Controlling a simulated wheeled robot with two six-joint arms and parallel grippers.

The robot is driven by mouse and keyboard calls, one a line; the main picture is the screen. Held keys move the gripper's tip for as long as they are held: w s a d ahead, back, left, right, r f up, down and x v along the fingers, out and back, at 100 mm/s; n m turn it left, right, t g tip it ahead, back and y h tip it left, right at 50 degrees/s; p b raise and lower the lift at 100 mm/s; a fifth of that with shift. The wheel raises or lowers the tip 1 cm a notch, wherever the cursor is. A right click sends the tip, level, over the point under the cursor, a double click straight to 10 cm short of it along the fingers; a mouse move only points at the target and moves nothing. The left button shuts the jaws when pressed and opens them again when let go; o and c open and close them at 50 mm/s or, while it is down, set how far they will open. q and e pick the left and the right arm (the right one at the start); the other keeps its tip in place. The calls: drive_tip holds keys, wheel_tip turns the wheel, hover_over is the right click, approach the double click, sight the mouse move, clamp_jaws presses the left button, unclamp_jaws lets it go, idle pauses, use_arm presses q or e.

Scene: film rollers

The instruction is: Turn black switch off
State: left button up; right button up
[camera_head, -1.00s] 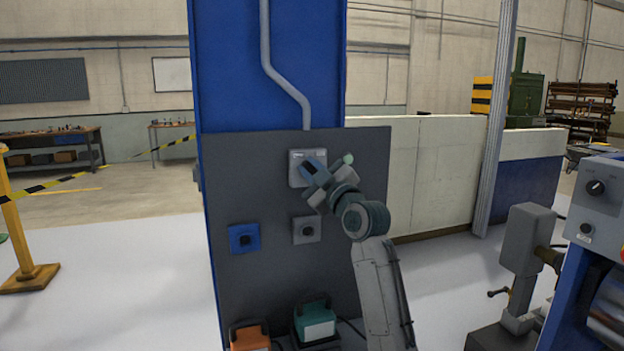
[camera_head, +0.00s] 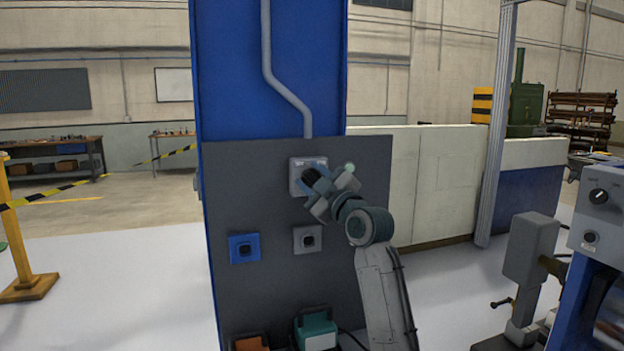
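The black switch (camera_head: 309,180) is a dark knob on a light grey switch box (camera_head: 297,164), high on the dark grey panel. My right gripper (camera_head: 318,189) is at the knob, covering part of it and the box's lower right. Its fingers look spread on either side of the knob, but I cannot tell whether they touch it. The knob's exact setting is too small and too covered to read. My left gripper is not in view.
The dark panel (camera_head: 260,290) also bears a blue socket (camera_head: 244,248) and a grey socket (camera_head: 307,238) lower down. A teal-and-white box (camera_head: 316,333) and an orange box (camera_head: 250,344) stand below. A machine with a control panel (camera_head: 600,205) is at the right.

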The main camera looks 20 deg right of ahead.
drive_tip(key=shift+s+y, duration=0.15)
drive_tip(key=shift+y, duration=0.15)
